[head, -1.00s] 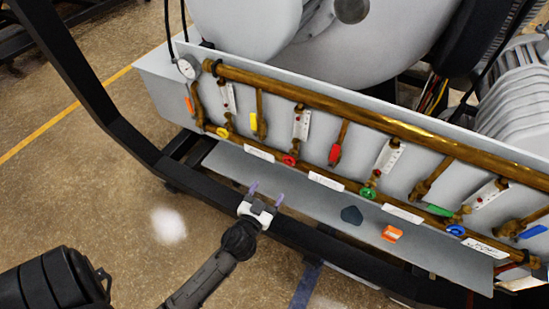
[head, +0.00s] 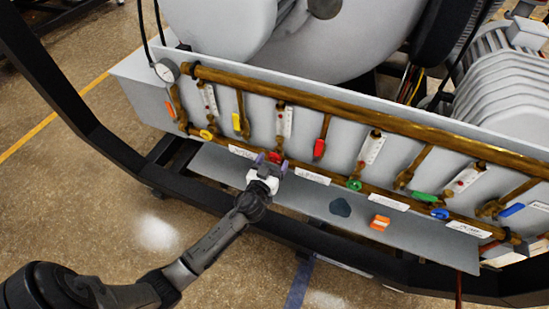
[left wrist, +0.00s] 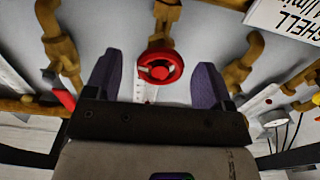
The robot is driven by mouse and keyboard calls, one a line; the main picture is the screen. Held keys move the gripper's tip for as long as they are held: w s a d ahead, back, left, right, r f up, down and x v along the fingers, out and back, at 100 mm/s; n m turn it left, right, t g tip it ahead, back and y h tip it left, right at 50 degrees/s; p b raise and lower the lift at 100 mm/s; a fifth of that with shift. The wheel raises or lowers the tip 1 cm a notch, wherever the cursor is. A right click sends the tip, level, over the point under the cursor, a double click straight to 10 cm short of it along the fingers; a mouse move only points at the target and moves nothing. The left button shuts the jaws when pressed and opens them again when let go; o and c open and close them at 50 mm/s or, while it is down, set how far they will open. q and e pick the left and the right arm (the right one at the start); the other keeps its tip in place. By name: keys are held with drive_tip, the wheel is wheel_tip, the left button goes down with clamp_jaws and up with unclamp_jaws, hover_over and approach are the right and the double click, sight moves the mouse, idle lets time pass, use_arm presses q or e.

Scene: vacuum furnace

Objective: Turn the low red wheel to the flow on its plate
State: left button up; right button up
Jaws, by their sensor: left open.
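The low red wheel (head: 275,156) sits on the lower brass pipe in the head view, partly hidden by my gripper. It shows whole in the left wrist view (left wrist: 160,67) as a round red handwheel on a brass valve. My left gripper (head: 269,161) is open, and its two purple fingers (left wrist: 155,85) stand on either side of the wheel without visibly touching it. The white flow tube (head: 284,121) rises above the wheel. A white plate (head: 312,175) is on the panel right of the wheel; its flow value is too small to read. My right gripper is not in view.
Yellow (head: 206,134), green (head: 354,185) and blue (head: 439,213) wheels sit along the same pipe. A red lever (head: 319,148) is up to the right. An orange block (head: 380,222) and a dark piece (head: 340,207) lie on the grey shelf (head: 228,172). A black frame rail runs in front.

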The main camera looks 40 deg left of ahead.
use_arm(q)
drive_tip(key=shift+x, duration=0.95)
drive_tip(key=c, duration=0.9)
drive_tip(key=shift+m, duration=0.3)
